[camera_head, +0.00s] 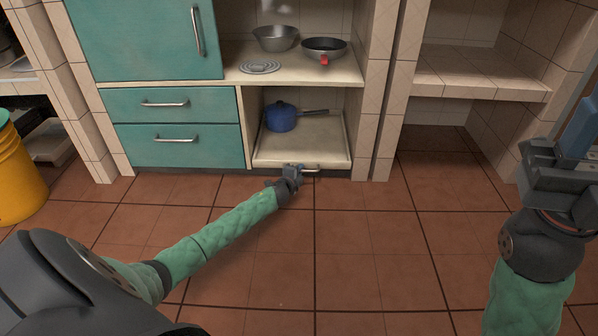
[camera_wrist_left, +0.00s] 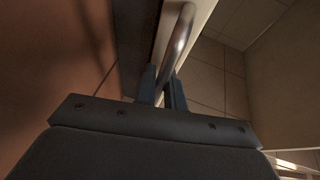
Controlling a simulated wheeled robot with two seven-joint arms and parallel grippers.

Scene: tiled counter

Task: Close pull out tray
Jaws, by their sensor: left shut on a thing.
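The pull-out tray (camera_head: 300,152) is a cream board low in the open compartment. Its front edge looks about level with the cabinet front; a small gap cannot be told. A metal bar handle (camera_head: 312,170) sits on its front, also in the left wrist view (camera_wrist_left: 181,38). My left gripper (camera_head: 294,169) is shut on the left part of this handle; its two fingers (camera_wrist_left: 163,88) are around the bar in the left wrist view. My right gripper (camera_head: 570,150) is raised at the right edge, far from the tray; its fingers are partly cut off.
A blue saucepan (camera_head: 281,117) stands on the tray. Teal drawers (camera_head: 176,146) are left of it. A metal bowl (camera_head: 275,38) and a frying pan (camera_head: 323,48) stand on the counter above. A yellow bucket (camera_head: 18,175) stands at left. The tiled floor in front is clear.

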